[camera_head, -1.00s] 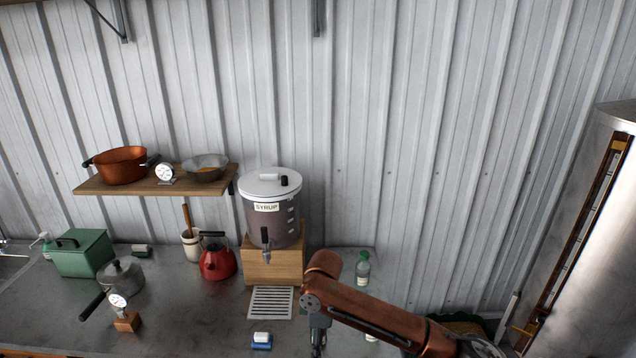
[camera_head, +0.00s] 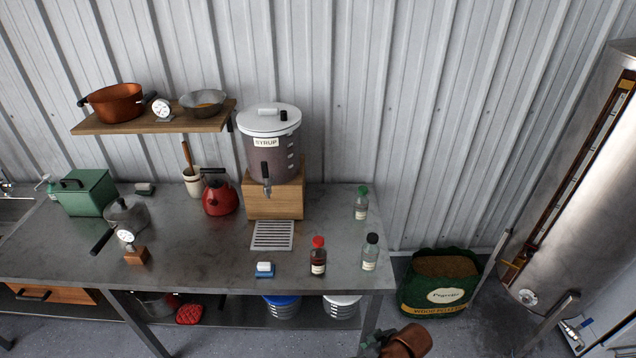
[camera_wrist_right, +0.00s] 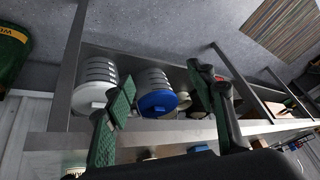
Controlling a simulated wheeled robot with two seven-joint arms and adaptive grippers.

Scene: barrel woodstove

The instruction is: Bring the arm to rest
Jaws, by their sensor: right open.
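Past the fingers are the table's lower shelf and a blue-lidded tub (camera_wrist_right: 157,102) and a white-lidded tub (camera_wrist_right: 92,95); no contact shows. My left gripper is in neither view.
The metal table (camera_head: 190,250) carries a syrup dispenser (camera_head: 272,150), a red kettle (camera_head: 219,198), a red-capped bottle (camera_head: 318,257) and a black-capped bottle (camera_head: 370,252) near its right end. A pellet bag (camera_head: 440,285) stands on the floor to the right, beside a metal tank (camera_head: 590,190).

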